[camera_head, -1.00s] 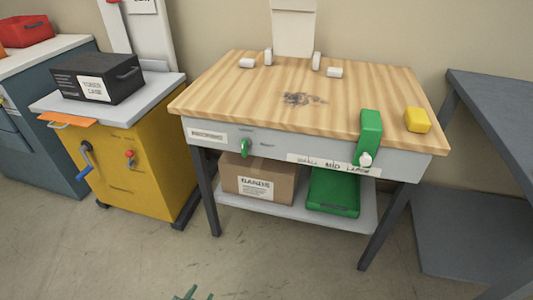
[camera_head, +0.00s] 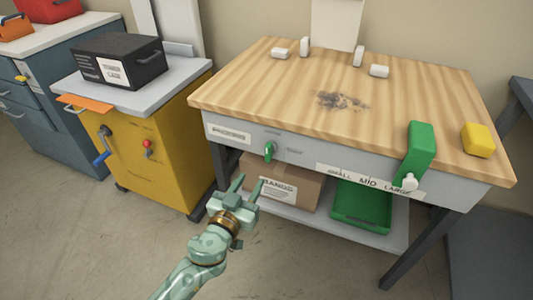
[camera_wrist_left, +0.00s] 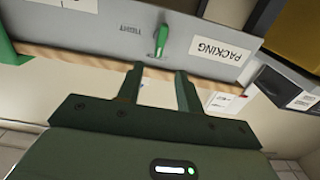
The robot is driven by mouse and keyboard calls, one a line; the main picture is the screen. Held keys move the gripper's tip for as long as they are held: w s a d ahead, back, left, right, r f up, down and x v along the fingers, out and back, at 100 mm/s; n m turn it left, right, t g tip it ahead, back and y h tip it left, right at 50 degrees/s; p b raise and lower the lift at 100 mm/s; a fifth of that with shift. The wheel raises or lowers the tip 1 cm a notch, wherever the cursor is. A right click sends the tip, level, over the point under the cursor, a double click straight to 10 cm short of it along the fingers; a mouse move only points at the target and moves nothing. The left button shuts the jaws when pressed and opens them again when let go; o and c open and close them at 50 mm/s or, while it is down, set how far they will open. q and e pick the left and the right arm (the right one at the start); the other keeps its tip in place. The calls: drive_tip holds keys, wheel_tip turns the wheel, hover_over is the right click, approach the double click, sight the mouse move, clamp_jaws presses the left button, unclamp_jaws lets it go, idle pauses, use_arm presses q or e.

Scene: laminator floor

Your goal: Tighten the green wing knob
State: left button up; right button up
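The green wing knob (camera_head: 269,151) is on the grey front panel of the wood-topped table, right of a printed label. In the left wrist view the knob (camera_wrist_left: 161,41) shows beyond and between the fingers, its wing pointing roughly along the picture's vertical. My left gripper (camera_head: 249,186) is open and empty, below and a little left of the knob in the head view, apart from it. In the left wrist view the two fingers (camera_wrist_left: 158,76) stand apart with nothing between them. My right gripper is not in view.
A cardboard box (camera_head: 285,185) and a green tray (camera_head: 362,205) stand on the lower shelf. A yellow cabinet (camera_head: 165,150) is at left.

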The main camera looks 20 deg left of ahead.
sight(267, 154)
use_arm(q)
drive_tip(key=w+b, duration=0.1)
drive_tip(key=w, duration=1)
drive_tip(key=shift+w+d, duration=0.15)
drive_tip(key=shift+w, duration=0.25)
drive_tip(key=shift+c, duration=0.3)
clamp_jaws()
